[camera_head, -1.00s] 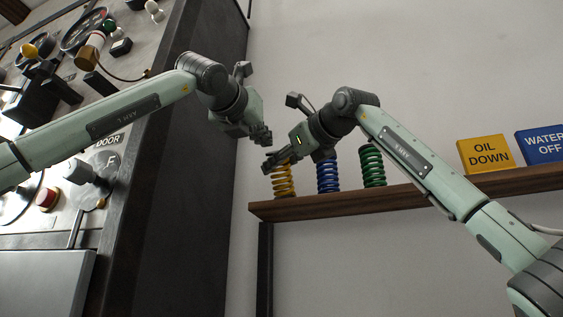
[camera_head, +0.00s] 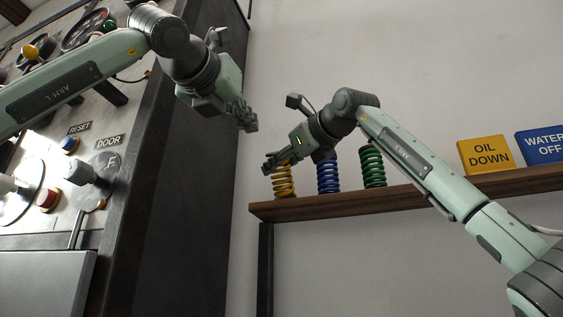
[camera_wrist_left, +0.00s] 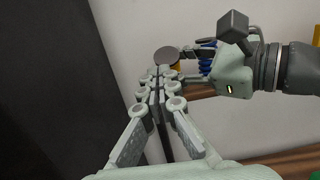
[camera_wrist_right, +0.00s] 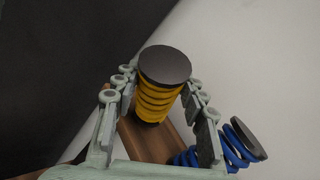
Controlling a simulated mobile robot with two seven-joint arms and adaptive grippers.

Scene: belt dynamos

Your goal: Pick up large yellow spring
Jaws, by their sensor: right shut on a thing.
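The large yellow spring (camera_head: 284,182) stands upright on the left end of the wooden shelf (camera_head: 345,207). It has a dark flat cap, seen in the right wrist view (camera_wrist_right: 160,97). My right gripper (camera_head: 272,163) is shut on the upper part of the spring, with one finger on each side of it. The spring's foot appears to rest on the shelf. My left gripper (camera_head: 249,125) is above and to the left of the spring, apart from it. Its fingers are pressed together in the left wrist view (camera_wrist_left: 157,80), with nothing between them.
A blue spring (camera_head: 328,176) and a green spring (camera_head: 373,167) stand to the right on the shelf. Further right are a yellow OIL DOWN sign (camera_head: 485,154) and a blue WATER OFF sign (camera_head: 545,144). A dark-sided control panel (camera_head: 190,200) stands at left.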

